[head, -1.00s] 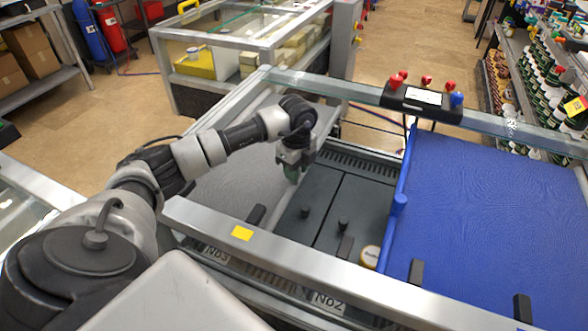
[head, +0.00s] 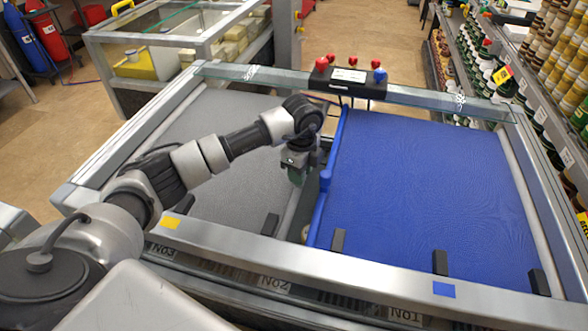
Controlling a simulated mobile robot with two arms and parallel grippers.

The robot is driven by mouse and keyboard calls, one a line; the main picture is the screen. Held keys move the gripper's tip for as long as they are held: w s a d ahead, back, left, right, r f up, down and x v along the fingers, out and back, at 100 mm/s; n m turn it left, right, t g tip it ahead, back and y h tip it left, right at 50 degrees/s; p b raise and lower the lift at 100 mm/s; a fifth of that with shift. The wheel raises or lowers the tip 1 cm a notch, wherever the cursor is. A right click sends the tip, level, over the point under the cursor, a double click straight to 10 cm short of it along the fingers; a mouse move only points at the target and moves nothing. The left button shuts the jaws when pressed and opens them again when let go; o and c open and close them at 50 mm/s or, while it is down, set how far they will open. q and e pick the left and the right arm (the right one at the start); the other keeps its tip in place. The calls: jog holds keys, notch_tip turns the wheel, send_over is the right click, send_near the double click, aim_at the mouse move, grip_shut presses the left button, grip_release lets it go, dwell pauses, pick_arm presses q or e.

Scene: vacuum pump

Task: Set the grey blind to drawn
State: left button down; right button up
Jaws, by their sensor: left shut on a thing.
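The grey blind (head: 225,125) is spread across the left part of the metal-framed case. Its leading edge (head: 290,210) is close to the blue blind's edge bar, with a narrow dark gap between them. My left gripper (head: 297,175) points down at this leading edge and is shut on the grey blind's handle, which the fingers mostly hide. The blue blind (head: 425,180) covers the right part of the case, and a blue knob (head: 325,178) stands on its edge bar. My right gripper is not in view.
A black control box (head: 348,84) with red and blue knobs stands on the far glass rail (head: 250,74). The near metal rail (head: 340,268) carries yellow and blue markers and several black clips. Shelves of jars stand at the right.

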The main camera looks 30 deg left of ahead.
pick_arm(q)
jog(key=shift+w+r, duration=0.1)
jog(key=shift+r, duration=0.1)
jog(key=c, duration=1.1)
grip_release()
jog(key=shift+o, duration=0.2)
jog(key=shift+f, duration=0.1)
notch_tip(320, 180, up, 10)
jog(key=shift+b, duration=1.1)
jog(key=shift+r, duration=0.45)
jog(key=shift+c, duration=0.3)
